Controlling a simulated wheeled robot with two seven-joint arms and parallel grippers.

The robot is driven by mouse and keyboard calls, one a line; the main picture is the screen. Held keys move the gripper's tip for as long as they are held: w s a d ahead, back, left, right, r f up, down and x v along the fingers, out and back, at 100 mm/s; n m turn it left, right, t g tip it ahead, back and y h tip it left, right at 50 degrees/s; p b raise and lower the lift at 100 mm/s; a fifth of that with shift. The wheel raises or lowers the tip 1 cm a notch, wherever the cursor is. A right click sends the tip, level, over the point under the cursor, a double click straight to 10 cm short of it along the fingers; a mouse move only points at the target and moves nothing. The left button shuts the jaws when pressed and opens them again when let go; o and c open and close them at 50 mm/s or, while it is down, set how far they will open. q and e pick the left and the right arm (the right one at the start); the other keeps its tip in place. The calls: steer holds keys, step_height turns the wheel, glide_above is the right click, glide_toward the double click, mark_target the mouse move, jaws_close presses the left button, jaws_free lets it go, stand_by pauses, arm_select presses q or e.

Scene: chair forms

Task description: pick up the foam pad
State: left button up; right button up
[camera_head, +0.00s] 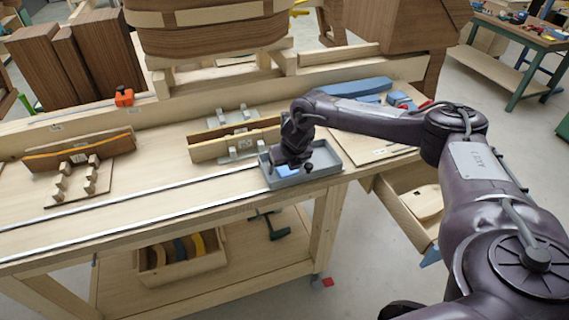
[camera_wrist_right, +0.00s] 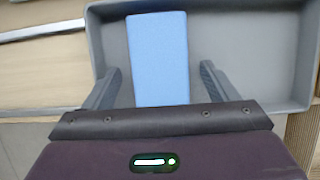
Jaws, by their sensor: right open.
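The foam pad (camera_wrist_right: 158,60) is a light blue rectangular block lying in a shallow grey tray (camera_wrist_right: 245,50). In the head view the pad (camera_head: 288,171) shows only in part, under my right gripper (camera_head: 292,168). The tray (camera_head: 325,162) sits at the front edge of the workbench. In the right wrist view my right gripper (camera_wrist_right: 160,92) is open, with one finger on each side of the pad's near end and a gap on both sides. I cannot tell how far the fingertips are above the tray floor. My left gripper is not in view.
Wooden jigs (camera_head: 235,140) stand left of the tray on the bench. A metal rail (camera_head: 150,205) runs along the bench's front. Blue blocks (camera_head: 360,87) lie behind my right arm. An open drawer (camera_head: 408,200) juts out below, right of the tray. An orange clamp (camera_head: 124,97) stands at the back left.

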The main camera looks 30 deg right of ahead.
steer(key=shift+r, duration=0.1)
steer(key=c, duration=1.1)
steer(key=shift+o, duration=0.2)
